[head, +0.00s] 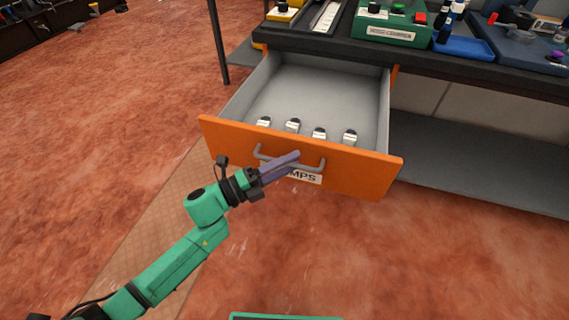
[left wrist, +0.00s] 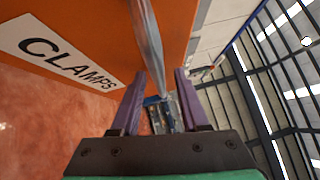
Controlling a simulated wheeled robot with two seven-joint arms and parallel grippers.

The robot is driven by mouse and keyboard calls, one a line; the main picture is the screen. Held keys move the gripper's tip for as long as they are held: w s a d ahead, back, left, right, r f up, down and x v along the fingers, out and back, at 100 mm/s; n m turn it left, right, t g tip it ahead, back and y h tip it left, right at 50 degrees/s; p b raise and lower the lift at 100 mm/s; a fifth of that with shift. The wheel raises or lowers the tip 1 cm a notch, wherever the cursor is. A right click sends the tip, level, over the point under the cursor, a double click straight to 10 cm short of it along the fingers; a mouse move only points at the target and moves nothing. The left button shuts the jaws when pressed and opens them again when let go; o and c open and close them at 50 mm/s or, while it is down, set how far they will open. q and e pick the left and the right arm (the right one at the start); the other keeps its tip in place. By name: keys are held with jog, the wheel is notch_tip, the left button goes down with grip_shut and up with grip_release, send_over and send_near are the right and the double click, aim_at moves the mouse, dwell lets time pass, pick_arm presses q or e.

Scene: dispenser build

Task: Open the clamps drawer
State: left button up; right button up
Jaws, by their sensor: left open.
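The orange-fronted clamps drawer (head: 368,172) stands pulled well out from under the bench, its grey inside in view. Several small grey-and-white clamps (head: 319,134) lie in a row near its front. The grey bar handle (head: 262,159) is on the drawer front, above a white label that reads "CLAMPS" in the left wrist view (left wrist: 70,60). My left gripper (head: 296,158) is at the handle with its purple fingers apart. In the left wrist view the handle bar (left wrist: 148,45) runs between the open fingers (left wrist: 159,76); I cannot tell whether they touch it. My right gripper is not in view.
The dark bench top (head: 420,58) holds a green box (head: 390,28) and a blue tray (head: 470,47). A grey lower shelf (head: 470,165) lies right of the drawer. A dark bench leg (head: 218,45) stands at its left. The reddish floor in front is clear.

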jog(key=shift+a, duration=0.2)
pick_arm(q)
jog(key=shift+s+a+f, duration=0.15)
jog(key=shift+s+a, duration=0.05)
jog(key=shift+a, duration=0.15)
jog(key=v, duration=1.3)
jog(key=shift+s+a+b, duration=0.2)
jog(key=shift+a+b, duration=0.15)
jog(key=shift+b, duration=0.05)
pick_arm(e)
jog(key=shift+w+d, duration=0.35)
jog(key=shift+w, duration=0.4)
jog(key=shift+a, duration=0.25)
